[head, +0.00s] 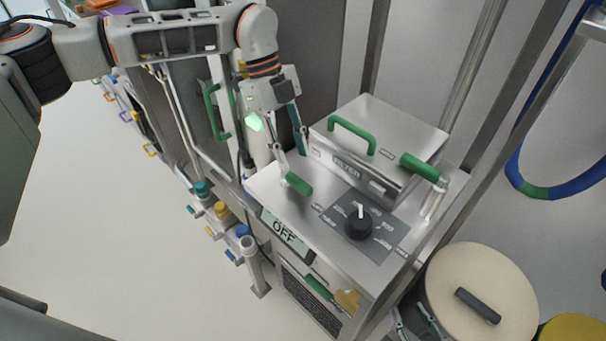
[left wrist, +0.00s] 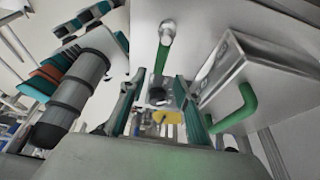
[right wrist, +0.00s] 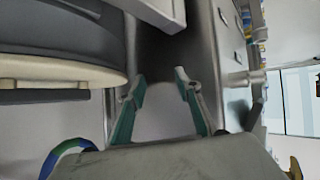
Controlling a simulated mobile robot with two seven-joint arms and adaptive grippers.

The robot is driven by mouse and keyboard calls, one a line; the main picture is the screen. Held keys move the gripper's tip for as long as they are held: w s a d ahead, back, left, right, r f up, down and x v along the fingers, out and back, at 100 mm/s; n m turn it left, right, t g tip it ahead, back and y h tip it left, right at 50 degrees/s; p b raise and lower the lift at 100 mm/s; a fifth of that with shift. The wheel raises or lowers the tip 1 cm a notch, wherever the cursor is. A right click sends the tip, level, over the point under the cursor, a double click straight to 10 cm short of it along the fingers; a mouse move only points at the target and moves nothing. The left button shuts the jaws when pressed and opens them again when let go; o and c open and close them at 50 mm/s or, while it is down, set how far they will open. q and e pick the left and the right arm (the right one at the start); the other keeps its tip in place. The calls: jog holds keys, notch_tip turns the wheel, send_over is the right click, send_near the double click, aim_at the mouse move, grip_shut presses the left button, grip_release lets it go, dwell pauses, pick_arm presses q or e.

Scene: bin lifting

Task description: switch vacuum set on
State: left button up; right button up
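The vacuum set (head: 262,186) is a metal cabinet whose front display (head: 284,232) reads OFF. A black dial knob (head: 358,222) with a white pointer sits on its top panel; the dial's labels are too small to read. A lever with a green grip (head: 299,184) stands at the near left of the top and shows in the left wrist view (left wrist: 162,56). My left gripper (head: 288,146) is open and empty above the back left of the top, beside the filter box and behind this lever. My right gripper (right wrist: 160,76) is open and empty, low beside the cabinet.
The filter box (head: 385,138) with a green handle (head: 352,133) fills the back of the top. Another green-gripped lever (head: 420,167) stands at its right. A drum with a beige lid (head: 475,290) stands at the lower right. Colored valves (head: 221,210) line the left side.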

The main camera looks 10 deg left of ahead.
aim_at(303, 183)
pick_arm(q)
jog(key=x, duration=0.7)
jog(key=shift+s+d+f+p, duration=0.1)
jog(key=shift+s+d+p, duration=0.1)
jog(key=shift+p, duration=0.1)
grip_shut()
